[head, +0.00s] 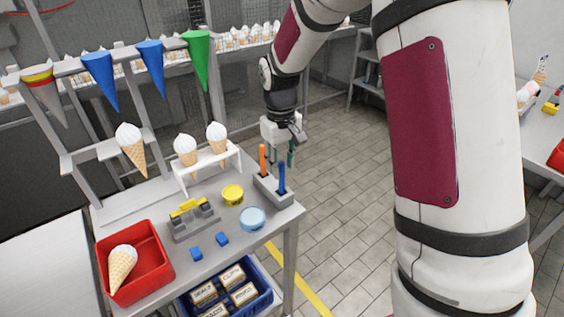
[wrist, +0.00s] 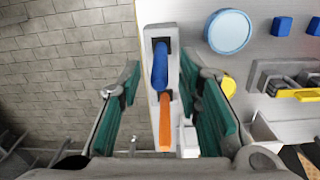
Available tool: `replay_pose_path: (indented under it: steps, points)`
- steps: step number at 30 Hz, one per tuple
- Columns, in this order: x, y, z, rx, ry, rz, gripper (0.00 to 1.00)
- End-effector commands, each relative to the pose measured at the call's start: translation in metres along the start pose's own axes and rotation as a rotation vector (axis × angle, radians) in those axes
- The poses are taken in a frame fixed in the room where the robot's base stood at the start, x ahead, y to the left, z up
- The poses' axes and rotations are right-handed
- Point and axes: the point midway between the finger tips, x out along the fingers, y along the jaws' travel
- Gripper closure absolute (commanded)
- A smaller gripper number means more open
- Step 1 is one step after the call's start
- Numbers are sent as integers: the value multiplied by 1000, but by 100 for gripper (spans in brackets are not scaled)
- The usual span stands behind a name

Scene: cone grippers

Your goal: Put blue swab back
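The blue swab (head: 282,177) stands upright in a slot of the grey holder (head: 265,190) at the right edge of the table. It also shows in the wrist view (wrist: 160,68), seated in the holder's far slot. The orange swab (head: 263,160) stands in the other slot, and in the wrist view (wrist: 165,118) it lies between my fingers in the picture. My gripper (head: 285,155) is above and behind the holder. Its green-padded fingers are wide apart in the wrist view (wrist: 158,110), with the blue swab beyond the fingertips, and I see nothing gripped.
A blue round dish (head: 252,218), a yellow round dish (head: 232,194) and two blue blocks (head: 222,239) are near the holder. A red tray (head: 152,255) with a cone is at the front left. A white cone stand (head: 210,162) is behind.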

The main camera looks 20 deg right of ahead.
Motion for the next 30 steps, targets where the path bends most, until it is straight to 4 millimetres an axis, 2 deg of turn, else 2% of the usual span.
replay_pose_path:
  steps: [7, 11, 24, 30]
  points:
    - [-1, 0, 0, 0, 1, 0, 67]
    - [-10, 0, -1, 0, 2, 1, 67]
    - [-92, 0, -1, 0, 4, 1, 67]
    - [-115, 0, -1, 0, 2, 0, 67]
